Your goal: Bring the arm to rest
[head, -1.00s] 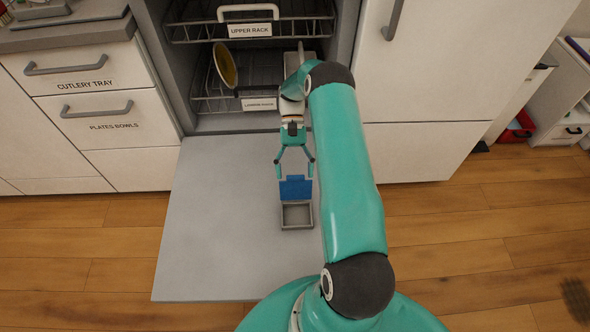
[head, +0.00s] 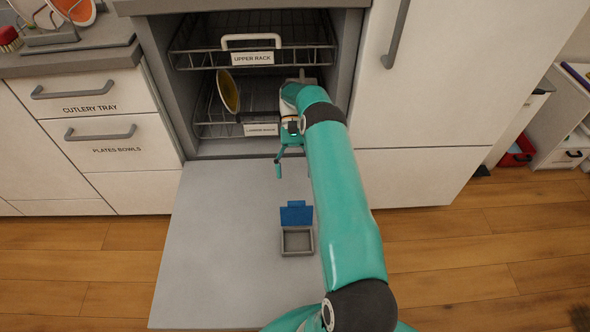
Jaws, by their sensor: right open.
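My right gripper (head: 292,166) is open and empty. It hangs over the open dishwasher door, nearer the racks than the small box. My right arm (head: 345,200) reaches forward from the bottom of the view and partly hides the gripper's right finger. A small grey box (head: 297,243) with a raised blue lid (head: 296,214) sits on the inner face of the door (head: 225,240), apart from the gripper. My left gripper is not in view.
The dishwasher's upper rack (head: 190,50) and lower rack (head: 210,122) are behind the gripper. A yellowish plate (head: 228,92) stands in the lower rack. Drawers (head: 95,98) are on the left, a tall white cabinet door (head: 440,80) on the right. Wooden floor (head: 480,260) is clear.

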